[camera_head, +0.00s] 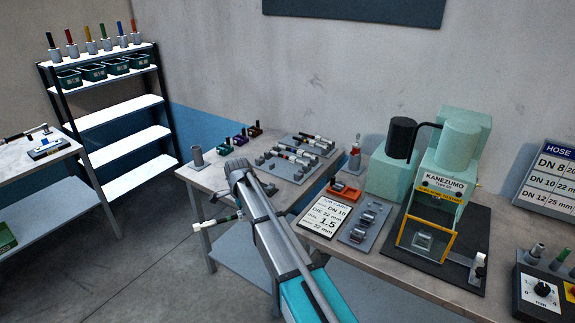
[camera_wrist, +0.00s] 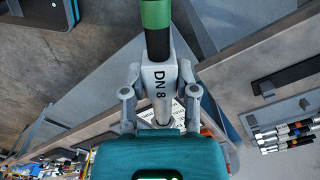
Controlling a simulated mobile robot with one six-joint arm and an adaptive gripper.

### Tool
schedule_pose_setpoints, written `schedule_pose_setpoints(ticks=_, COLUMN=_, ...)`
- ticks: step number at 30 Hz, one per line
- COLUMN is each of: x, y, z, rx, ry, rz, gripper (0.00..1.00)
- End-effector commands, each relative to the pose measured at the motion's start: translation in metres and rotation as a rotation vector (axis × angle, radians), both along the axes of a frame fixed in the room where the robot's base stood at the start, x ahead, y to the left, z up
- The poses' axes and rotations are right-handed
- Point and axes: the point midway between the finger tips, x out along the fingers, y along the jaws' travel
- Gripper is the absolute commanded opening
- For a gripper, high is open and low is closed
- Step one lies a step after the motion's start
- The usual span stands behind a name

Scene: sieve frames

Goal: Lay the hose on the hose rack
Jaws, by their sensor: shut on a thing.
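My gripper (camera_wrist: 160,76) is shut on a hose (camera_wrist: 158,88), with one finger on each side of its pale metal sleeve marked DN 8. A black length and a green band show beyond the sleeve. In the head view the hose (camera_head: 226,218) sticks out left of my arm, in front of the table's edge; my arm hides its other part and the gripper's fingers. The hose rack (camera_head: 318,142) seems to be the grey plate on the table at centre, bearing several hoses. It shows at the right of the wrist view (camera_wrist: 258,118).
A teal press (camera_head: 440,170) stands to the right. A shelf unit (camera_head: 115,105) stands at back left, with a side table (camera_head: 62,160) before it.

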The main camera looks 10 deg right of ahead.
Motion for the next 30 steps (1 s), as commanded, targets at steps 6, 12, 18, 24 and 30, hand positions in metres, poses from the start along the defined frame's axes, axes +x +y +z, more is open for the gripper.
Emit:
schedule_pose_setpoints(ticks=6, x=0.000, y=0.000, z=0.000, rx=0.000, ry=0.000, rz=0.000, gripper=0.00)
schedule_pose_setpoints(ticks=12, x=0.000, y=0.001, z=-0.003, rx=0.000, ry=0.000, rz=0.001, gripper=0.00)
schedule_pose_setpoints(ticks=18, x=0.000, y=0.000, z=-0.020, rx=0.000, ry=0.000, rz=0.000, gripper=0.00)
schedule_pose_setpoints(ticks=24, x=0.000, y=0.000, z=-0.036, rx=0.000, ry=0.000, rz=0.000, gripper=0.00)
schedule_pose_setpoints(ticks=30, x=0.000, y=0.000, z=-0.038, rx=0.000, ry=0.000, rz=0.000, gripper=0.00)
